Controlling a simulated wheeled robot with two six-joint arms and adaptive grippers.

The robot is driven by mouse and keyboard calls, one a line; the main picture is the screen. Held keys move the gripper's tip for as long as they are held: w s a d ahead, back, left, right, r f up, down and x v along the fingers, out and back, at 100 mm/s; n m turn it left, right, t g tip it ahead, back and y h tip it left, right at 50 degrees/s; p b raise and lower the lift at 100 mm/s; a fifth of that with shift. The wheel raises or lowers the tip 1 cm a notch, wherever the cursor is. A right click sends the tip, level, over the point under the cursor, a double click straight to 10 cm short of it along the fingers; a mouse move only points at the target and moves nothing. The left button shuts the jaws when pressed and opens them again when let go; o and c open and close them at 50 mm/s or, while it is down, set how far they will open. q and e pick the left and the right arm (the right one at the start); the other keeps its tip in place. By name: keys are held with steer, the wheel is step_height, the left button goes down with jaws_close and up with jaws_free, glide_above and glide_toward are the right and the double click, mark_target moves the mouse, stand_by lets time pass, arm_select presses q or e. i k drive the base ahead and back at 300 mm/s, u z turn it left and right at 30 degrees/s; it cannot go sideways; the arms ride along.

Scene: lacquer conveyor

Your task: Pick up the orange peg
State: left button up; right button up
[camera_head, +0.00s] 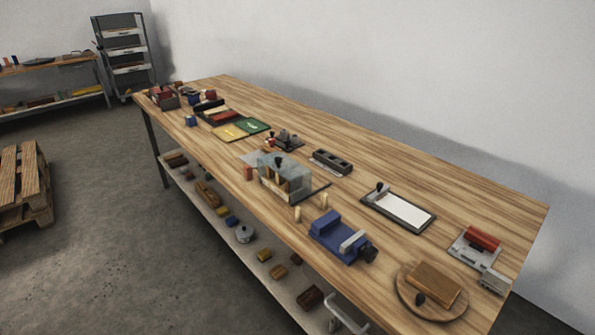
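No peg shows clearly as orange. A small reddish upright block (248,173) stands near the table's front edge, left of a clear-covered box (285,178); its exact colour is hard to tell at this size. Brownish and yellowish pieces show inside the box, partly hidden by its walls. Two pale cream pegs stand upright in front of the box, one (297,213) at the edge and one (324,201) farther right. Neither of my grippers is in view.
The long wooden table (440,178) also holds a blue vise (338,236), a white panel in a dark frame (400,209), a round board (405,300) with a brown block, and a red roller (483,239). Its back strip is clear. A pallet (22,180) lies left.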

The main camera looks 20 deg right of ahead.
mark_target(248, 169)
steer(key=u, duration=0.15)
steer(key=k, duration=0.95)
steer(key=u, duration=0.65)
steer(key=i, duration=1.35)
steer(key=z, duration=1.6)
steer(key=i, duration=0.85)
steer(key=z, duration=0.9)
